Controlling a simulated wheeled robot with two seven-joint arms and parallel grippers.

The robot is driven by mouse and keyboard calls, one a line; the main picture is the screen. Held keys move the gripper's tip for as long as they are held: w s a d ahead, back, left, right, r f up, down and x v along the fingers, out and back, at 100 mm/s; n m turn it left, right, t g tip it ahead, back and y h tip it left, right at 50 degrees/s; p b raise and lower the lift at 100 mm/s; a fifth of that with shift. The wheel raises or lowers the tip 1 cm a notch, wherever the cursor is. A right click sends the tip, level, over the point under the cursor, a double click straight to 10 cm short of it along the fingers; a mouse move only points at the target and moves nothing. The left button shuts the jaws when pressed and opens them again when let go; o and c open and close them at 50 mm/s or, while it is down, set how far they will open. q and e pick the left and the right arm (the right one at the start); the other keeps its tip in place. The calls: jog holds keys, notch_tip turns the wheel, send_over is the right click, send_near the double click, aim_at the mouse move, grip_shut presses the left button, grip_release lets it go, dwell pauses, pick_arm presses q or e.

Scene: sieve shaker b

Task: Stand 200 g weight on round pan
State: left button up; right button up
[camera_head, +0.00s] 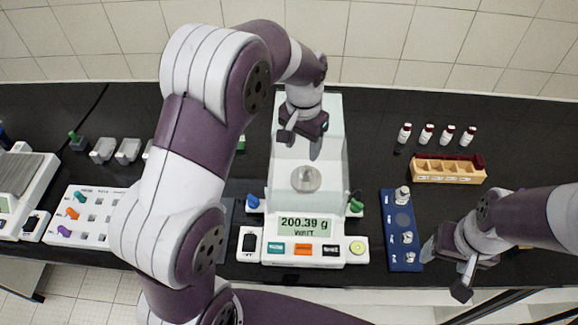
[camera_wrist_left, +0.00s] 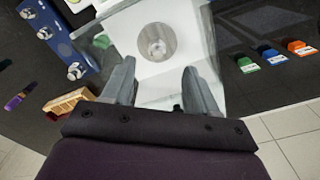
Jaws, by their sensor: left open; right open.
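The balance (camera_head: 290,248) stands in the middle of the bench, its display reading 200.39 g. The 200 g weight (camera_head: 307,176), small and silvery, stands on the round pan (camera_head: 297,187); the left wrist view also shows the weight (camera_wrist_left: 157,47) on the pan (camera_wrist_left: 146,33). My left gripper (camera_head: 301,143) is open and empty, above and behind the pan, apart from the weight. Its fingers (camera_wrist_left: 158,68) show spread in the left wrist view. My right gripper (camera_head: 445,270) is open and empty at the front right, beside the weight block.
A blue weight block (camera_head: 388,222) right of the balance holds several weights and one empty dark recess. A wooden rack (camera_head: 437,171) and several small vials (camera_head: 426,134) stand behind it. A white panel with coloured knobs (camera_head: 88,222) is at left.

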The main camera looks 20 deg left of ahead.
pick_arm(q)
jog(key=s+a+f+n+t, duration=0.1)
jog(key=s+a+n, duration=0.2)
jog(key=s, duration=1.3)
jog(key=shift+s+a, duration=0.25)
jog(key=shift+s, duration=0.15)
jog(key=shift+s, duration=0.15)
pick_arm(e)
jog(key=shift+s, duration=0.2)
jog(key=shift+w, duration=0.15)
